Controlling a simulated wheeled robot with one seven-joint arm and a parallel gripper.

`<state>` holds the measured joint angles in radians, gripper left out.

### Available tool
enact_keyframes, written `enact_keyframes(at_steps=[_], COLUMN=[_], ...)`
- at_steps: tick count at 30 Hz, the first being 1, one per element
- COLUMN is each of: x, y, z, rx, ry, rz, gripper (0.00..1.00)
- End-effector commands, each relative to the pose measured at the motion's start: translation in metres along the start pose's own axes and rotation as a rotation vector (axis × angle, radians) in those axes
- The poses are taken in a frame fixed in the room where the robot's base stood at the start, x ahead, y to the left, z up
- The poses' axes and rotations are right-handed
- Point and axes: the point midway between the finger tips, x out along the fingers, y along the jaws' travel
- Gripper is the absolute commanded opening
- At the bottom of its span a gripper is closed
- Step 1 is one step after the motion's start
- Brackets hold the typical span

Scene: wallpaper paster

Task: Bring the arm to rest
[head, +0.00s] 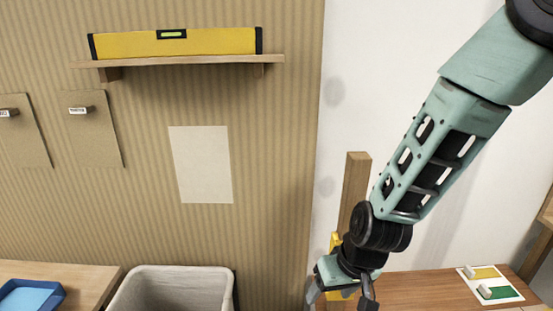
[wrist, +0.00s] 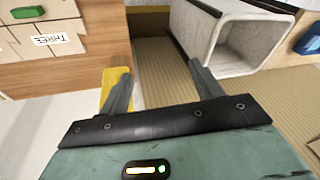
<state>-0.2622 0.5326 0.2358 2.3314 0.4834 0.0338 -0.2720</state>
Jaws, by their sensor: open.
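My arm hangs from the upper right in the head view, teal and black, bent at the wrist. My gripper (head: 340,298) is at its lower end, pointing down, in front of the wall and near the wooden bench on the right. In the wrist view my gripper (wrist: 162,80) shows two grey fingers spread apart with nothing between them. A yellow piece (wrist: 114,76) shows behind one finger. Yellow also shows behind the gripper in the head view, partly hidden by it.
A pale bin (head: 170,285) stands left of my gripper. A blue tray (head: 30,297) lies on the left bench. A wooden post (head: 354,185) rises behind the wrist. A shelf (head: 190,60) holds a yellow level (head: 180,43). A white board (head: 489,286) lies on the right bench.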

Motion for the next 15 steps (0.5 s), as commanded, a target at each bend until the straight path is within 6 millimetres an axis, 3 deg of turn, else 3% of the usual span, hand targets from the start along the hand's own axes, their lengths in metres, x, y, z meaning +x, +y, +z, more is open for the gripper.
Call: enact_keyframes(at_steps=[1, 6, 12, 15], x=[-0.026, -0.093, -0.153, -0.17], y=[-0.018, -0.053, -0.06, -0.056], z=[0.009, 0.055, 0.112, 0.131], rx=[-0.049, -0.2, -0.347, -0.388], ry=[-0.015, -0.102, -0.19, -0.216], rz=[-0.023, -0.047, 0.015, 0.053], gripper=[0.65, 0.65, 0.65, 0.65])
